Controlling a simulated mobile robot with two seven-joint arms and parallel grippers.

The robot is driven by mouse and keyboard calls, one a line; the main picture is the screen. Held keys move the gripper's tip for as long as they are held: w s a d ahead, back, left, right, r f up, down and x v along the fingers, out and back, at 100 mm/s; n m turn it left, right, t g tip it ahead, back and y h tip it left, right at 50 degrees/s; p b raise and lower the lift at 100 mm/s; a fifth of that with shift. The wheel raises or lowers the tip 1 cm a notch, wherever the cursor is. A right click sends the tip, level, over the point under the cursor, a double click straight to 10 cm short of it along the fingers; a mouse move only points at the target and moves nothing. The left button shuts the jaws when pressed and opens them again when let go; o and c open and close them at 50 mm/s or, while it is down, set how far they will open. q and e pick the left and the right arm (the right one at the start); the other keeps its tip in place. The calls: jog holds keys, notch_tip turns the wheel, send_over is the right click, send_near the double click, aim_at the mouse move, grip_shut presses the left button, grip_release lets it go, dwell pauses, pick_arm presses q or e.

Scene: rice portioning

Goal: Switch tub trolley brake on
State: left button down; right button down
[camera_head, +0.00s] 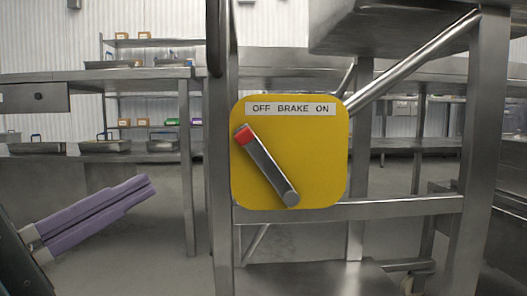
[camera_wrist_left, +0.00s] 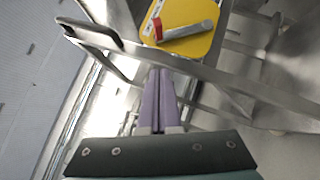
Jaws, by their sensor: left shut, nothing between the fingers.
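The yellow brake plate (camera_head: 320,165) is fixed to the steel trolley frame and bears a white label (camera_head: 290,109) reading "OFF BRAKE ON". The grey brake lever (camera_head: 268,170) pivots at the plate's lower middle and leans up and left. Its red tip (camera_head: 244,135) lies at the plate's left edge, on the OFF side. My left gripper (camera_head: 148,184), with purple fingers, is shut and empty, left of the plate and apart from the lever. In the left wrist view its fingers (camera_wrist_left: 158,100) point towards the plate (camera_wrist_left: 197,43) and lever (camera_wrist_left: 188,31). My right gripper is out of view.
The trolley's upright post (camera_head: 222,180) stands between my left gripper and the plate. A crossbar (camera_head: 400,208) runs below the plate, and a slanted bar (camera_head: 415,62) rises to the right. Steel tables and shelves (camera_head: 150,42) stand behind. Floor is free at left.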

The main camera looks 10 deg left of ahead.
pick_arm(q)
jog(key=shift+w+d+r+p, duration=0.2)
jog(key=shift+w+d+r, duration=0.4)
jog(key=shift+w+d, duration=0.5)
jog(key=shift+w+d+r+p, duration=0.25)
jog(key=shift+w+d+r, duration=0.3)
jog(key=shift+w+d, duration=0.55)
jog(key=shift+w+d+r+p, duration=0.2)
jog(key=shift+w+d+r, duration=0.4)
jog(key=shift+w+d, duration=0.45)
jog(key=shift+w+a+r, duration=0.1)
